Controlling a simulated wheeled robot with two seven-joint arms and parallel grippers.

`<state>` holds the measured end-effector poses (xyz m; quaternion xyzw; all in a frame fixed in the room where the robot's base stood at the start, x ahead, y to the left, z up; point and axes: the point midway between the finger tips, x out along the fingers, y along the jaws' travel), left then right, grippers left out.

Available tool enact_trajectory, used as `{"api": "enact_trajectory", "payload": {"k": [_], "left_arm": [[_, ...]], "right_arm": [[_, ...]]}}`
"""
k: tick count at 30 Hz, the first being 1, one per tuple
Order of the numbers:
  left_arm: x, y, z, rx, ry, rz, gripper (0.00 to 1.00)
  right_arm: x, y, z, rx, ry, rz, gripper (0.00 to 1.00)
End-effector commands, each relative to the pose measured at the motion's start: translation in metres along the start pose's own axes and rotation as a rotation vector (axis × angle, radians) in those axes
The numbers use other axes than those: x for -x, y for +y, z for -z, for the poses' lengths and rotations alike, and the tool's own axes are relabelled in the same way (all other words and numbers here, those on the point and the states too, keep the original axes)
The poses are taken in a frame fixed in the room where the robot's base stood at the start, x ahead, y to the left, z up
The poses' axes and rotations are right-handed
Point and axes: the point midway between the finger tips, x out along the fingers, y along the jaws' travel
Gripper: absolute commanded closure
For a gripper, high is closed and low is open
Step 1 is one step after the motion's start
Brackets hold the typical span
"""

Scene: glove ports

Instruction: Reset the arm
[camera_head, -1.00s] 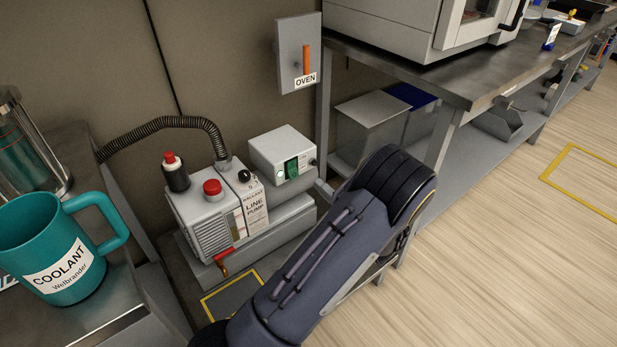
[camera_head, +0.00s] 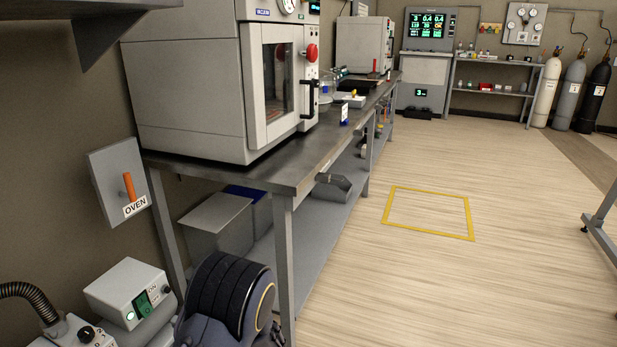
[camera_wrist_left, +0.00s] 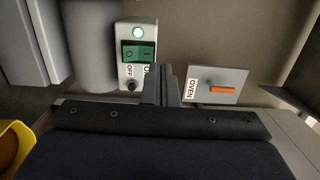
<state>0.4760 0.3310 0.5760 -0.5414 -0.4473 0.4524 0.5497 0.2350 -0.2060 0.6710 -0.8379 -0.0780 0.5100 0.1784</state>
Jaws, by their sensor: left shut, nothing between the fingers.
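My left arm (camera_head: 225,300) comes up at the bottom of the head view, a dark rounded link in front of the bench's near leg; its fingers are hidden there. In the left wrist view my left gripper (camera_wrist_left: 166,85) is shut with nothing between the fingers. Beyond it in that view are a grey box with a lit green rocker switch (camera_wrist_left: 138,52) and the OVEN switch plate (camera_wrist_left: 218,86) with an orange lever. The same switch box (camera_head: 130,292) and OVEN plate (camera_head: 119,182) show at the left of the head view. My right gripper is in neither current view.
A steel bench (camera_head: 265,172) carries a large oven (camera_head: 190,95) and runs away to the back. The wooden floor to the right is open, with a yellow outlined rectangle (camera_head: 430,212). Gas cylinders (camera_head: 573,92) stand at the far right.

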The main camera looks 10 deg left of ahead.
Motion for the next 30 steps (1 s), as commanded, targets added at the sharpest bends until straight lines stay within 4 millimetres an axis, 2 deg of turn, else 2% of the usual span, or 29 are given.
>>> {"api": "enact_trajectory", "payload": {"k": [3,7,12,15,21,24,30], "left_arm": [[-0.015,-0.006,-0.045,-0.005,-0.169,-0.203,1.00],[-0.013,-0.004,-0.101,-0.006,-0.338,-0.520,1.00],[0.019,-0.007,-0.156,0.049,-0.432,-0.942,1.00],[0.045,-0.014,-0.178,0.114,-0.421,-1.175,1.00],[0.100,-0.039,-0.203,0.307,-0.275,-1.555,1.00],[0.121,-0.053,-0.208,0.401,-0.180,-1.668,1.00],[0.148,-0.075,-0.212,0.557,-0.008,-1.786,1.00]], "right_arm": [[0.000,0.000,0.000,0.000,0.000,0.000,0.28],[0.000,0.000,0.000,0.000,0.000,0.000,0.28],[0.000,0.000,0.000,0.000,0.000,0.000,0.28],[0.000,0.000,0.000,0.000,0.000,0.000,0.28],[0.000,0.000,0.000,0.000,0.000,0.000,0.28],[0.000,0.000,0.000,0.000,0.000,0.000,0.28],[0.000,0.000,0.000,0.000,0.000,0.000,0.28]]}}
